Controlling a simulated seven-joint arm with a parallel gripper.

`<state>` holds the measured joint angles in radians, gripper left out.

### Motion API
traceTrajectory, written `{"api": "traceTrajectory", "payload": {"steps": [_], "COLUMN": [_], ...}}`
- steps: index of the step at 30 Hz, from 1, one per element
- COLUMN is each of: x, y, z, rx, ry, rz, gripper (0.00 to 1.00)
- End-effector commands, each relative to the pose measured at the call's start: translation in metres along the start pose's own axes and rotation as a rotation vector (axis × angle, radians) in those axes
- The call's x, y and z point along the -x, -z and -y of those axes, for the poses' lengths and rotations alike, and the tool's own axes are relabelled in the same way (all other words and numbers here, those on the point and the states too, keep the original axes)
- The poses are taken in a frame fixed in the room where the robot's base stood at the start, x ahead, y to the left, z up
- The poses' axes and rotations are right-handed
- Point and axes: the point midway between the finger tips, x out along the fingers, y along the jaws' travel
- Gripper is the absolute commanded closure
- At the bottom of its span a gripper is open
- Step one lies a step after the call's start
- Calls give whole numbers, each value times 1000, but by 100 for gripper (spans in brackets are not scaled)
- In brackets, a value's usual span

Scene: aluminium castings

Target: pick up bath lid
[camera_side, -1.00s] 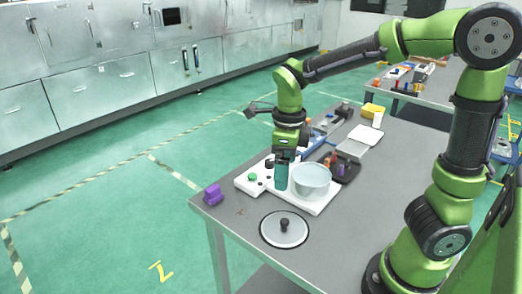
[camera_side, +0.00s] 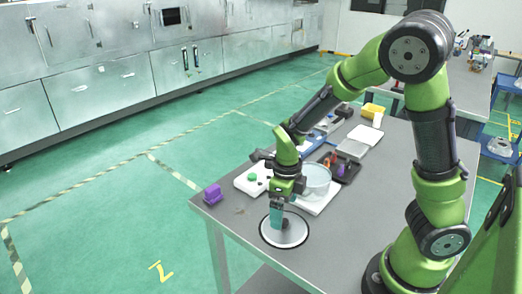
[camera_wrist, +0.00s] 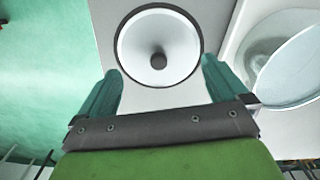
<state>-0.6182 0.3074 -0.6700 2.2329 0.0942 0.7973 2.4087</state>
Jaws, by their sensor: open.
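The bath lid (camera_side: 294,236) is a round pale disc with a dark rim and a dark knob in its middle. It lies flat on the grey table near the front edge. In the wrist view the lid (camera_wrist: 135,60) shows whole at the top centre, its knob (camera_wrist: 158,60) beyond my fingertips. My gripper (camera_side: 276,222) has teal fingers and is over the lid, partly covering it in the side view. In the wrist view my gripper (camera_wrist: 162,80) is open, with nothing between its fingers. The gap to the knob's height cannot be judged exactly.
A clear glass bath (camera_side: 318,178) stands on a white plate (camera_side: 322,207) behind the lid, and it shows at right in the wrist view (camera_wrist: 290,75). A purple object (camera_side: 212,194) sits at the table's left corner. Several other items stand further back.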

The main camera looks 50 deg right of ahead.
Motion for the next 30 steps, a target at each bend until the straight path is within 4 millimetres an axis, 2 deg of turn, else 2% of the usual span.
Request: {"api": "traceTrajectory", "payload": {"steps": [6,9,17,20,28,30], "x": [-34,-43,-46,-46,-46,-47], "y": [5,4,4,4,4,4], "z": [-2,-2,-2,-2,-2,-2], "rx": [-3,-2,0,0,1,2], "ry": [1,1,1,1,2,2], "rz": [-5,-3,1,1,-1,-1], "gripper": [0,0,0,12,54,60]}}
